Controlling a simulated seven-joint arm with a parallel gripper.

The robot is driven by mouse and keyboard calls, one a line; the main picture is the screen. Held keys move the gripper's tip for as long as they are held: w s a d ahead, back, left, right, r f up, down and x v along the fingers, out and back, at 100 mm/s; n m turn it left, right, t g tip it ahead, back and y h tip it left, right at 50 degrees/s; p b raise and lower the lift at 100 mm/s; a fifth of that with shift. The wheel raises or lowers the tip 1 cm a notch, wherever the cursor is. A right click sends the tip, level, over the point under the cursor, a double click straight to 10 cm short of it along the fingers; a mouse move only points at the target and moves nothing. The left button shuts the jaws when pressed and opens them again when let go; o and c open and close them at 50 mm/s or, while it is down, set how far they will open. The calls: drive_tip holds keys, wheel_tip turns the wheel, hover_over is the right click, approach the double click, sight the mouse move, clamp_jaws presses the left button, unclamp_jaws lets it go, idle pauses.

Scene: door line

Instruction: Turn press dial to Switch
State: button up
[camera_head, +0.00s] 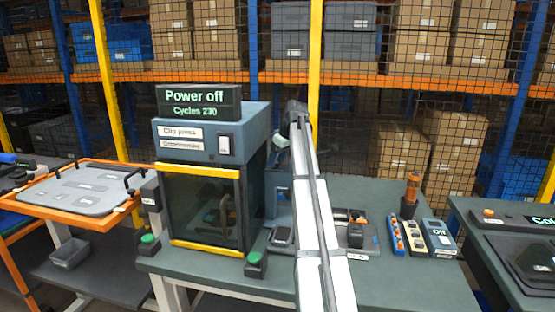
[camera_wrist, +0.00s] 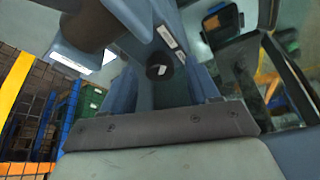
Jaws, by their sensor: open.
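The clip press (camera_head: 210,135) is a blue-grey housing over a glazed cabinet with yellow rails. Its display (camera_head: 198,101) reads "Power off" and "Cycles 230". A white switch plate (camera_head: 225,145) is on its front. In the wrist view, a dark round knob with a pale mark (camera_wrist: 158,71), perhaps the press dial, sits ahead between my fingers; I cannot read its setting. My gripper (camera_wrist: 162,84) is open, with blue-grey fingers either side of the knob; contact is not visible. In the head view, my arm reaches up right of the press, and the fingers cannot be made out.
Green buttons (camera_head: 148,239) stand at the bench front. An orange-rimmed tray (camera_head: 75,190) is at left. Right of my arm are an orange beacon (camera_head: 411,190), a strip of orange buttons (camera_head: 396,234) and a box reading "Off" (camera_head: 440,238). Mesh and shelving stand behind.

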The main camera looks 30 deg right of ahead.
drive_tip(key=c, duration=1)
drive_tip(key=m+h, duration=0.1)
drive_tip(key=m, duration=0.2)
drive_tip(key=shift+a, duration=0.2)
drive_tip(key=shift+a+m+h, duration=0.1)
drive_tip(key=shift+m+h, duration=0.8)
drive_tip(key=shift+m, duration=1.3)
